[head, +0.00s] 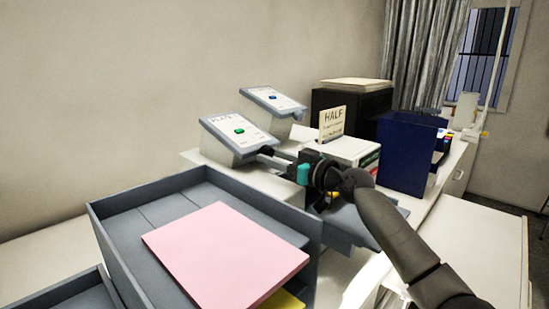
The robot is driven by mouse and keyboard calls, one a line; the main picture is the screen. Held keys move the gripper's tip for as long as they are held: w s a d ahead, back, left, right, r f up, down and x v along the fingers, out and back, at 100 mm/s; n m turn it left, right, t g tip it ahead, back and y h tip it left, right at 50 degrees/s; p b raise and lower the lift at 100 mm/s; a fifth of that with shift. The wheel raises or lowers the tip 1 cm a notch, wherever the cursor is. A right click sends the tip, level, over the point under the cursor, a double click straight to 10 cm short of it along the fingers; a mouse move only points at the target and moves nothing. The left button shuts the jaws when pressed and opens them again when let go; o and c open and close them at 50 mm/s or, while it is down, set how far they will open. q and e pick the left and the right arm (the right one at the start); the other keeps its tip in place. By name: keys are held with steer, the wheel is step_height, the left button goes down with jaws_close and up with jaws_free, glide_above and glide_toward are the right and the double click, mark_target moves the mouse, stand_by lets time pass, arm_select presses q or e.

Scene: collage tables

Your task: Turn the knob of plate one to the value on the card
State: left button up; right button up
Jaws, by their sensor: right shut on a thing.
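Plate one is a grey sloped box with a white face (231,126), a printed label and a green mark. A dark knob (266,151) sits at its lower right edge. My right gripper (272,157) reaches in from the right and is shut on this knob; its fingers partly hide it, so its setting cannot be read. A cream card (332,121) stands upright behind the gripper and reads "HALF", with smaller text too small to read. My left gripper is not in view.
A second sloped box (272,98) with a blue mark stands behind plate one. A grey tray (150,205) with pink sheets (225,255) lies in front. A dark blue bin (408,155) and a black box (350,103) stand at the back right.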

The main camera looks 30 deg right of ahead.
jaws_close()
steer(key=m+y+b, duration=0.1)
steer(key=b, duration=0.1)
steer(key=m+b, duration=0.1)
steer(key=b, duration=0.1)
steer(key=shift+w+d+f+g+y, duration=0.1)
steer(key=shift+f+g+y, duration=0.1)
steer(key=shift+g+y, duration=0.15)
steer(key=shift+r+m+y+b, duration=0.15)
steer(key=shift+m+y+b, duration=0.4)
steer(key=shift+m+b, duration=0.3)
steer(key=o, duration=0.8)
jaws_free()
steer(key=shift+b+v, duration=1.65)
steer(key=shift+v, duration=6)
